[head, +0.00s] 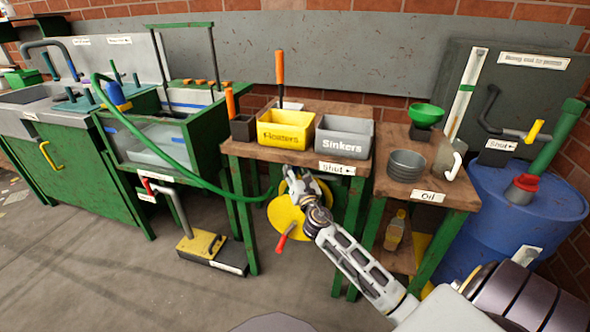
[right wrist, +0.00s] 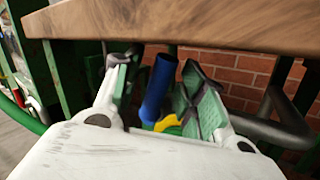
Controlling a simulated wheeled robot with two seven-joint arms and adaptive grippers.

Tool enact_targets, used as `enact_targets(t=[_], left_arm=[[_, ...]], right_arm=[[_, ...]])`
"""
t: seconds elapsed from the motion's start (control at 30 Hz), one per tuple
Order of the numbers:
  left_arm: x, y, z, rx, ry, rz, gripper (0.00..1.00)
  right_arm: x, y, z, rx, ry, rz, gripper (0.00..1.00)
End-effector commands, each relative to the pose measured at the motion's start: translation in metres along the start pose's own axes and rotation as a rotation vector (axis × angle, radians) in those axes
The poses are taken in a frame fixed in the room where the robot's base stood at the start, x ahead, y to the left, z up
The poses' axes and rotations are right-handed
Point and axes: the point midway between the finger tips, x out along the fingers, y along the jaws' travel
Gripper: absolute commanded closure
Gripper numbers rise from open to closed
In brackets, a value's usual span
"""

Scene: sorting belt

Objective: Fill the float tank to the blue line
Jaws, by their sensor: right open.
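The float tank (head: 160,142) is a clear-fronted tank in a green frame left of centre in the head view. A blue line (head: 188,105) runs along its upper part; the water level is hard to read. A green hose (head: 160,150) loops from a blue nozzle (head: 116,95) at the tank to a yellow reel (head: 285,215) under the middle table. My right gripper (head: 298,180) is open in front of the reel, just below the table edge. In the right wrist view a blue cylinder (right wrist: 158,85) shows between the open fingers (right wrist: 150,100); contact is unclear. My left gripper is out of view.
The wooden table (head: 300,155) above my right gripper carries yellow Floaters (head: 285,128) and grey Sinkers (head: 344,138) bins. A red crank (head: 285,237) sticks out from the reel. A foot pedal (head: 205,245) lies on the floor. A blue barrel (head: 525,215) stands at right.

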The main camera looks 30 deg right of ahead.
Motion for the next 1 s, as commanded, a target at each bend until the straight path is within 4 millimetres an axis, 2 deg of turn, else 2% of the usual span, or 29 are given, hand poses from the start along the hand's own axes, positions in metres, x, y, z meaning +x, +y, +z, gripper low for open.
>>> enact_targets(t=[1.0], left_arm=[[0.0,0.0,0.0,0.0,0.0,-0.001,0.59]], right_arm=[[-0.084,-0.001,-0.001,0.0,0.002,-0.001,0.59]])
